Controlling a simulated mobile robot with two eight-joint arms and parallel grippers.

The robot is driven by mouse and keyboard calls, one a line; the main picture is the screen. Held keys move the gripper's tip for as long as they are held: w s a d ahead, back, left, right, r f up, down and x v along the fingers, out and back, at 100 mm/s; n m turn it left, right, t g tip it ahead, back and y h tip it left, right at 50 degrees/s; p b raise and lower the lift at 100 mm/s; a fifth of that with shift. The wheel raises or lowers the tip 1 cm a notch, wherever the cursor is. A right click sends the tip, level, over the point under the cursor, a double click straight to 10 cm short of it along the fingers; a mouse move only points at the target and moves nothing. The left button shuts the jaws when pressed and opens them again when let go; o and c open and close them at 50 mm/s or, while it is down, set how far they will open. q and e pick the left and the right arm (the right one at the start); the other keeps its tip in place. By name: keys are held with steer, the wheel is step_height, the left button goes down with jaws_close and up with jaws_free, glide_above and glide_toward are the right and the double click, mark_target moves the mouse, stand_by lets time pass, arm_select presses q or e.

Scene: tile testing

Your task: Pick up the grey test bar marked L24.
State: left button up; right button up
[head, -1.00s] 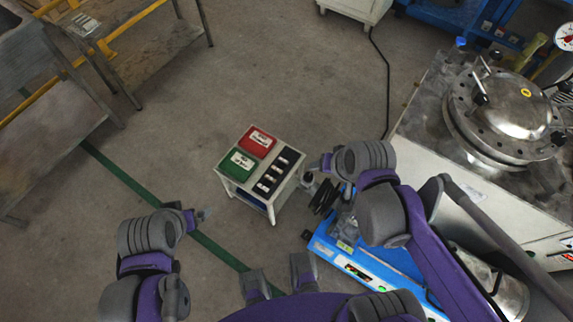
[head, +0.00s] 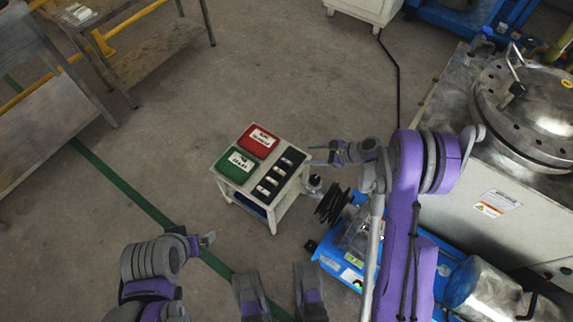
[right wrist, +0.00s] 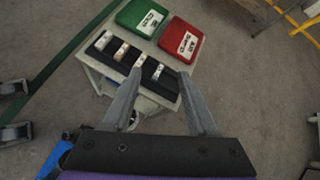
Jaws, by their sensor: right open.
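The bars show in the right wrist view, with one bar (right wrist: 158,72) at the right end of the row. Their markings are too small to read, so I cannot tell which is L24. My right gripper (head: 316,155) is open and empty at the table's right edge. In the right wrist view its fingertips (right wrist: 160,76) frame the right end of the holder. My left gripper (head: 209,239) is away from the table, at lower left; its jaws are unclear.
A red labelled box (head: 258,139) and a green labelled box (head: 236,165) sit on the table beside the holder. Blue equipment (head: 330,252) stands close at lower right, and a large machine with a round metal lid (head: 530,105) farther right. Floor left of the table is clear.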

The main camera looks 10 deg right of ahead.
mark_target(289, 162)
step_height(289, 162, down, 8)
steer(key=d+m+y+b, duration=0.1)
steer(key=d+m+b, duration=0.1)
steer(key=m, duration=0.1)
steer(key=shift+t, duration=0.4)
steer(key=x, duration=0.4)
steer(key=b+x, duration=0.1)
steer(key=x, duration=0.7)
steer(key=shift+w+d+f, duration=0.15)
steer(key=shift+d+f, duration=0.05)
steer(key=shift+d, duration=0.15)
arm_select(q)
steer(key=f, duration=0.5)
steer(key=shift+w, duration=0.2)
arm_select(e)
jaws_close()
